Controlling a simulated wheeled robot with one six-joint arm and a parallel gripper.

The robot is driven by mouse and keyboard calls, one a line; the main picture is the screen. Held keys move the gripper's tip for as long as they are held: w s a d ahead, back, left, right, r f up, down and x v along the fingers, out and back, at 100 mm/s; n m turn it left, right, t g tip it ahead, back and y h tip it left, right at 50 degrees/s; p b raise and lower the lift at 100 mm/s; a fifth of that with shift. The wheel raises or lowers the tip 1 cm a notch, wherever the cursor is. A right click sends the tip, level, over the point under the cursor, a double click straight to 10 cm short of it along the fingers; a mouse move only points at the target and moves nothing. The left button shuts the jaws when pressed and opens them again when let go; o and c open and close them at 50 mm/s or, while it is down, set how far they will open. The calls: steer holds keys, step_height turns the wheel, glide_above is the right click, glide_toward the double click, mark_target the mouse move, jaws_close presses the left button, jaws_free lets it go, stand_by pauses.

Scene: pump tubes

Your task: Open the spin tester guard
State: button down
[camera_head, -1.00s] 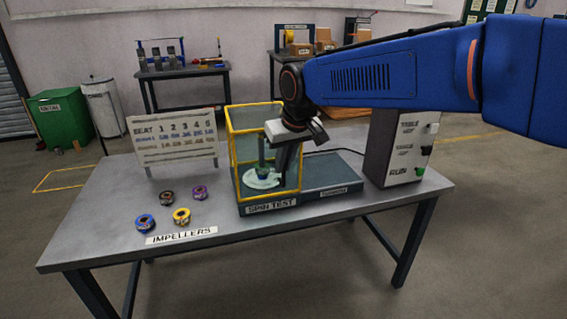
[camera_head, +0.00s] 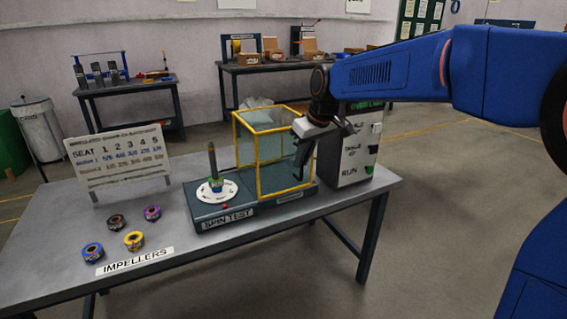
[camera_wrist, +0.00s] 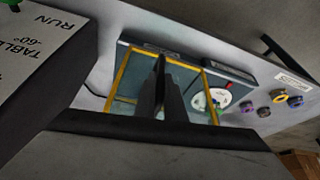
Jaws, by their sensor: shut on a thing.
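The spin tester guard (camera_head: 257,165) is a clear box with a yellow frame. It stands upright over the right part of the dark spin tester base (camera_head: 226,221). The white round plate (camera_head: 207,195) with its upright spindle (camera_head: 212,163) is uncovered to the left of the guard. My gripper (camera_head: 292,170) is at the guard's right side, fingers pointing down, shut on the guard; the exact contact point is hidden. In the wrist view my fingers (camera_wrist: 162,78) are close together over the guard's yellow frame (camera_wrist: 122,72), and the plate (camera_wrist: 212,99) shows beside it.
A control box (camera_head: 350,150) with switches stands right behind my gripper. Several impellers (camera_head: 134,240) lie at the front left beside the IMPELLERS label (camera_head: 137,260). A seat chart (camera_head: 117,157) stands at the back left.

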steer(key=shift+w+d, duration=0.35)
steer(key=shift+d, duration=0.2)
steer(key=shift+w+d, duration=0.3)
steer(key=shift+d, duration=0.25)
steer(key=c, duration=1.8)
jaws_free()
steer(key=shift+c, duration=0.2)
steer(key=shift+r, duration=0.1)
steer(key=v, duration=1.7)
